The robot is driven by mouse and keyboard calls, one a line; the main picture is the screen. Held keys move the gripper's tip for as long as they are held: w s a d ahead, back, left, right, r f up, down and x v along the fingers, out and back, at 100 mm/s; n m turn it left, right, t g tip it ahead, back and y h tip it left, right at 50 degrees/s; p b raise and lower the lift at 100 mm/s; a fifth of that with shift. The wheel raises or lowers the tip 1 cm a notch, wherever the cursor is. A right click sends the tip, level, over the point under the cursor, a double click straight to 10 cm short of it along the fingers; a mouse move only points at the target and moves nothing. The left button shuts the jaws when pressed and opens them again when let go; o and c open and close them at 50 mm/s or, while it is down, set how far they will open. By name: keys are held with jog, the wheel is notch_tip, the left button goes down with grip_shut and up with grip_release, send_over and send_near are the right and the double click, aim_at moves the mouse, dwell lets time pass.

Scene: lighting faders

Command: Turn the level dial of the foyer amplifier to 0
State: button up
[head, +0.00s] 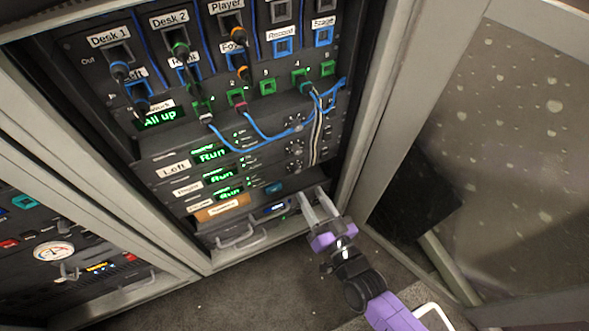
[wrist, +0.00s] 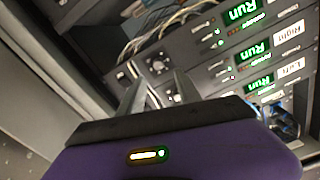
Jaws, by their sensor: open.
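The foyer amplifier is the lowest of three stacked units with green Run displays; its display (head: 230,193) and blurred label (head: 199,205) show in the head view. Its level dial (head: 293,166) seems to be the lowest small round knob at the right of the stack; its setting is too small to read. My gripper (head: 313,194) is open and empty, in front of the rack's lower right, below the knobs. In the wrist view its two fingers (wrist: 158,80) point toward the panel. A round knob (wrist: 158,65) shows near the tips; I cannot tell which unit it belongs to.
Blue patch cables (head: 262,137) and pale cables (head: 317,135) hang beside the knobs. The Left unit's label (head: 174,169) and the Right unit's label (head: 187,188) are above the foyer one. A drawer handle (head: 241,240) juts out low. The rack's right post (head: 377,100) is close; grey floor lies below.

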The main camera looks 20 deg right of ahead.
aim_at(298, 171)
jog(key=w+b, duration=0.2)
jog(key=w, duration=0.5)
jog(key=shift+w+d, duration=0.15)
jog(key=shift+w, duration=0.2)
jog(key=shift+c, duration=0.4)
grip_shut()
